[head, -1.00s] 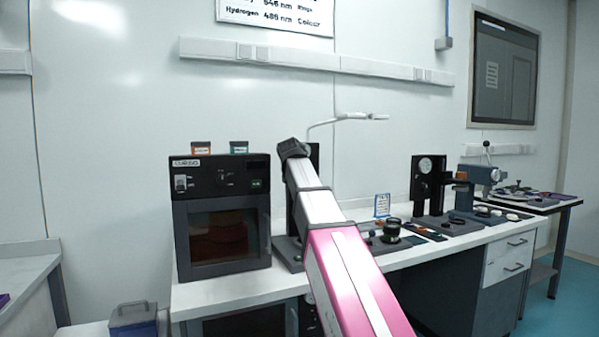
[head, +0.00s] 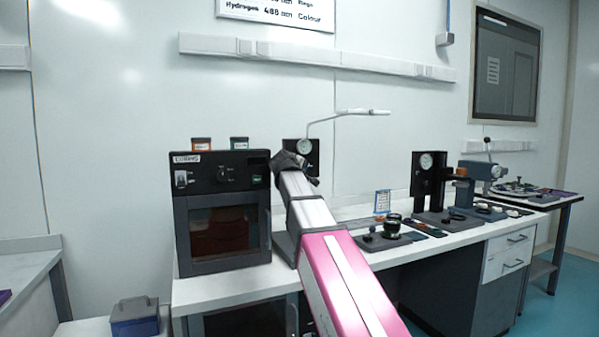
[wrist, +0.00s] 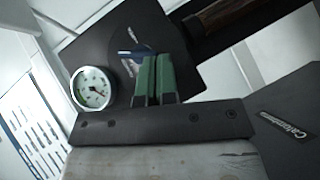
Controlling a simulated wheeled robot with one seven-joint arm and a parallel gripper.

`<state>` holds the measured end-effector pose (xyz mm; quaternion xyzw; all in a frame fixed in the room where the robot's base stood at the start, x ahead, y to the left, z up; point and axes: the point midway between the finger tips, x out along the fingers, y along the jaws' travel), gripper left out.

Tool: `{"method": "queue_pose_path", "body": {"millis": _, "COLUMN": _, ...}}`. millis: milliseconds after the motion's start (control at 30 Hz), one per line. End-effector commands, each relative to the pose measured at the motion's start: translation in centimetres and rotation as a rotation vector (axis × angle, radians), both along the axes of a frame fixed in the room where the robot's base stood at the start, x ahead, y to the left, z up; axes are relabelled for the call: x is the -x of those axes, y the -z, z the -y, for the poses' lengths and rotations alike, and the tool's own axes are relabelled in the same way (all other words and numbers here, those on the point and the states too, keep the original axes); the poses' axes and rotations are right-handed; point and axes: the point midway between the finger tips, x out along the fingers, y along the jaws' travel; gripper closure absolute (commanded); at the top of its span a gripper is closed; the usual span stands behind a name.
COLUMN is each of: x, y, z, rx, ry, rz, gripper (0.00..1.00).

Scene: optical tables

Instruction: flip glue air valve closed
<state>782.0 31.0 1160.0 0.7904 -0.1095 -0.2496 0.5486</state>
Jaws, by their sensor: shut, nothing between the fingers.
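A black panel (head: 313,160) with a round white gauge (head: 304,146) stands right of the oven on the bench. The wrist view shows the gauge (wrist: 92,89) close up, left of my gripper (wrist: 158,58). My gripper's green fingers are shut together with nothing between them. A small blue lever (wrist: 129,54), which looks like the valve handle, shows just left of the fingertips against the dark panel. I cannot tell whether the fingers touch it. Part of the valve is hidden behind the fingers. In the head view my arm's end covers the lower panel.
A black oven (head: 222,210) stands close left of my arm. A thin lamp arm (head: 345,113) reaches above the bench. Lenses and a dark cylinder (head: 392,225) lie to the right, with another gauge stand (head: 427,175) beyond. A dark brown bar (wrist: 225,20) is near the fingers.

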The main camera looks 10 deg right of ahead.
Motion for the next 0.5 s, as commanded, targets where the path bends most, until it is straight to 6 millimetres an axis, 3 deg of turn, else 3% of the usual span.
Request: {"method": "queue_pose_path", "body": {"millis": 500, "x": -0.06, "y": 0.54, "z": 0.18, "rx": 0.041, "ry": 0.0, "rz": 0.012, "gripper": 1.0}}
